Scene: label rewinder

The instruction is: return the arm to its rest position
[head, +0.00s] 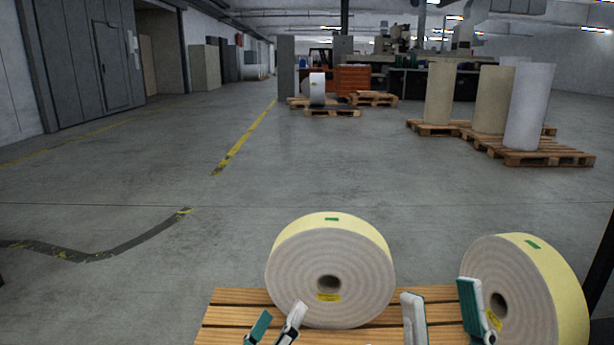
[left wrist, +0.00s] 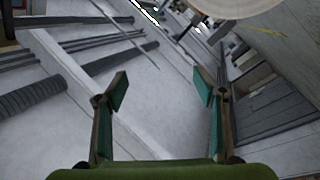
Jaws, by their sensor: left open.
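My left gripper (head: 276,326) is low in the head view, in front of the lower left edge of the left label roll (head: 350,255). Its two green-padded fingers are apart. In the left wrist view, the left gripper (left wrist: 160,92) is open, with nothing between its fingers. My right gripper (head: 443,310) is at the lower right of the head view. Its fingers are wide apart and only pallet slats show between them. Its right finger overlaps the left edge of the right label roll (head: 540,285) in the picture; I cannot tell whether it touches. The arms are mostly out of view.
Both pale yellow-edged rolls stand upright at a wooden pallet (head: 240,314). Open grey floor (head: 330,170) lies beyond. Tall rolls (head: 528,105) stand on pallets at right. More pallets and an orange cabinet (head: 353,80) are farther back. A dark post (head: 604,255) rises at the right edge.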

